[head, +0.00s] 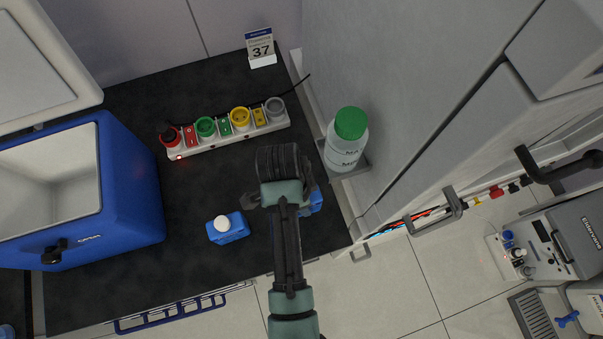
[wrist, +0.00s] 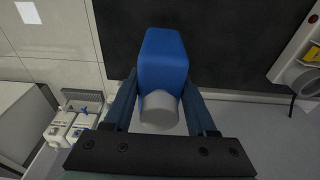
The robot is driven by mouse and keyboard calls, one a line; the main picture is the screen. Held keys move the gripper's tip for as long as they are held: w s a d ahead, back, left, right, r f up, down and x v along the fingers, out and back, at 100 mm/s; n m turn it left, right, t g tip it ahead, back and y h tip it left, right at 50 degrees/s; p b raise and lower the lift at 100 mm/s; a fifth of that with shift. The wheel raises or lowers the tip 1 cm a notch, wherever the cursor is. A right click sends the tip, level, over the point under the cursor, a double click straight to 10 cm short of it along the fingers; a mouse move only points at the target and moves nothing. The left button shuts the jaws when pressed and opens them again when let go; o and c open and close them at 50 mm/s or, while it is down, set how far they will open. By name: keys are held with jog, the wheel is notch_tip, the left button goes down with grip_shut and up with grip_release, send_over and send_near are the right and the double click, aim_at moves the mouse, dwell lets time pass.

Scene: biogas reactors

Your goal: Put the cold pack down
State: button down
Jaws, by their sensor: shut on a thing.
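The cold pack is a blue block with a grey-white cap. In the wrist view the pack (wrist: 165,55) sits between the two fingers of my gripper (wrist: 158,98), which is shut on it, cap end toward the palm. In the head view my gripper (head: 282,193) is over the right part of the black counter, and only a blue edge of the held pack (head: 316,200) shows beside it. Whether its underside touches the counter is hidden. A second blue pack with a white cap (head: 228,228) stands on the counter to the left, apart from my gripper.
A power strip with coloured sockets (head: 225,127) lies behind. A blue cool box (head: 133,190) with its lid open stands at left. A green-capped bottle (head: 347,140) is in a holder on the cabinet side at right. Black counter is bare between the box and the second pack.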

jog(key=shift+w+f, duration=0.1)
jog(key=shift+f, duration=2.3)
jog(key=shift+f, duration=0.15)
jog(key=shift+c, duration=1)
grip_release()
